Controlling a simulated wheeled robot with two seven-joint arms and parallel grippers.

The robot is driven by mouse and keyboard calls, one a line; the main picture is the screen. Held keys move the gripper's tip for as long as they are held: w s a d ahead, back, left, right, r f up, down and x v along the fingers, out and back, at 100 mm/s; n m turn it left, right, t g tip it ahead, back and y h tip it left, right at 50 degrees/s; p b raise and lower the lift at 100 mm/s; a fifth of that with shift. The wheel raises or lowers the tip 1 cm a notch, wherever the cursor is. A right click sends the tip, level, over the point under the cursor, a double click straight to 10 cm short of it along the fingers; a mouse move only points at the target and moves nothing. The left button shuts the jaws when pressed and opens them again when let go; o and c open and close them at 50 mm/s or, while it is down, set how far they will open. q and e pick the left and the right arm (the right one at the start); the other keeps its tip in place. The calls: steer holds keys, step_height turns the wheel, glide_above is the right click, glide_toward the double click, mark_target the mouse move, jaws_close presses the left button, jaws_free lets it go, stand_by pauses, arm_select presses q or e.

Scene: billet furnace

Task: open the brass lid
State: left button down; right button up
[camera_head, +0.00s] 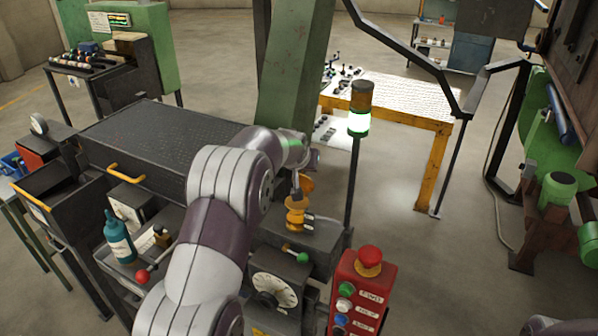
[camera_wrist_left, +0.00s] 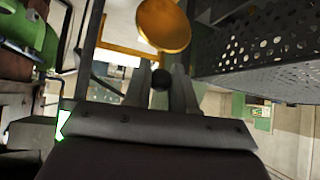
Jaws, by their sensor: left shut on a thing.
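The brass lid shows as a round brass disc (camera_wrist_left: 163,24) just beyond my left fingertips in the left wrist view. In the head view a brass piece (camera_head: 306,183) beside my left gripper (camera_head: 297,188) seems to be this lid, raised at a tilt above the brass body (camera_head: 296,216). My left gripper, also in the left wrist view (camera_wrist_left: 160,80), is shut on a small dark knob (camera_wrist_left: 160,79). Whether the knob joins the disc is hard to tell. My left wrist hides part of this area. My right gripper is not in view.
A signal lamp on a pole (camera_head: 359,110) stands close right of my left gripper. A red button box (camera_head: 362,290) is in front. A perforated dark cover (camera_head: 150,140) lies left, with a teal bottle (camera_head: 119,240) nearer.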

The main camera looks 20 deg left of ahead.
arm_select(q)
steer(key=shift+w+d, duration=0.1)
steer(key=shift+w, duration=0.4)
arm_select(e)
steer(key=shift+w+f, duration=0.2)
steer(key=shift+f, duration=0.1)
arm_select(q)
steer(key=shift+w, duration=0.1)
steer(key=c, duration=1)
jaws_free()
steer(key=shift+w+f, duration=0.1)
steer(key=shift+w, duration=0.1)
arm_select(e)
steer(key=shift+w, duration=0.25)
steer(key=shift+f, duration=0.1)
arm_select(q)
steer(key=shift+s+b, duration=0.25)
steer(key=shift+b, duration=0.15)
steer(key=shift+b+v, duration=2.35)
steer(key=shift+v, duration=3.8)
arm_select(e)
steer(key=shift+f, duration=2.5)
